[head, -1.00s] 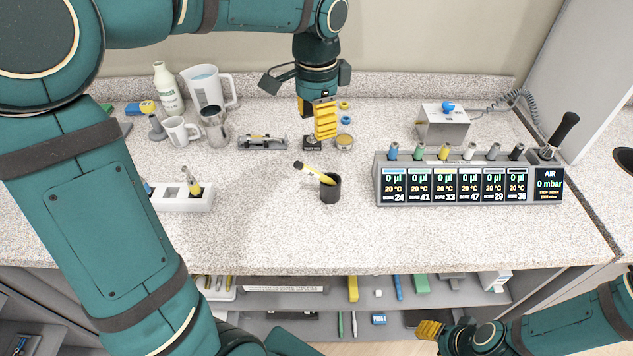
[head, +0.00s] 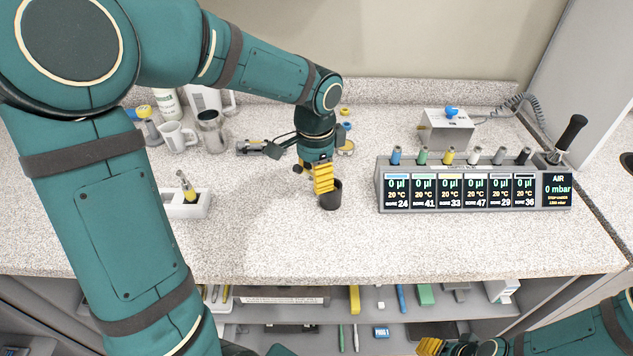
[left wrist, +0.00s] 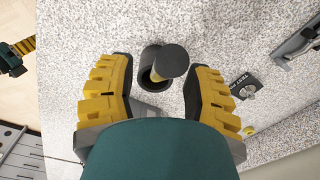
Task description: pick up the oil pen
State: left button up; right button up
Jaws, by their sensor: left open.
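In the head view the gripper hides most of the pen. My right gripper (head: 430,347) shows only partly at the bottom edge, and its jaws are unclear.
A display rack (head: 475,187) with several coloured knobs stands to the right. A white block (head: 190,205), a mug (head: 178,136) and a metal cup (head: 211,131) stand to the left. The counter in front is clear. A shelf with small items is below.

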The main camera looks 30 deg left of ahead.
pick_arm(q)
jog(key=shift+f, duration=0.7)
jog(key=shift+c, duration=0.4)
grip_shut()
